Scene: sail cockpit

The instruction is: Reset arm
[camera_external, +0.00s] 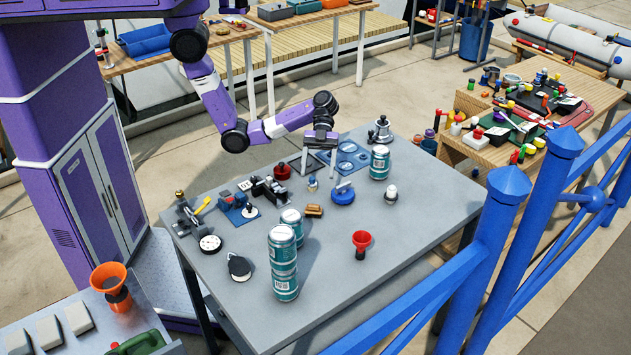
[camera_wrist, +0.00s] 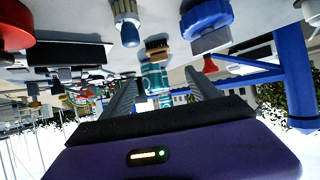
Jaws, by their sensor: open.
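My gripper (camera_external: 319,150) hangs from my purple and black arm above the back part of the grey table (camera_external: 340,265). Its two fingers stand apart and point down, with nothing seen between them. In the wrist view my gripper (camera_wrist: 156,84) shows its two dark fingers spread, with table things beyond them. A blue round thing (camera_external: 343,194) stands just below and right of the fingers. A dark red thing (camera_external: 282,171) stands to their left. Whether the fingertips touch the flat panel near them I cannot tell.
Stacked teal cans (camera_external: 283,275) stand at the table's front, and another teal can (camera_external: 380,163) at the back right. A red funnel (camera_external: 361,243) stands at the right. Blue railings (camera_external: 485,240) run along the right side. The table's front right is mostly bare.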

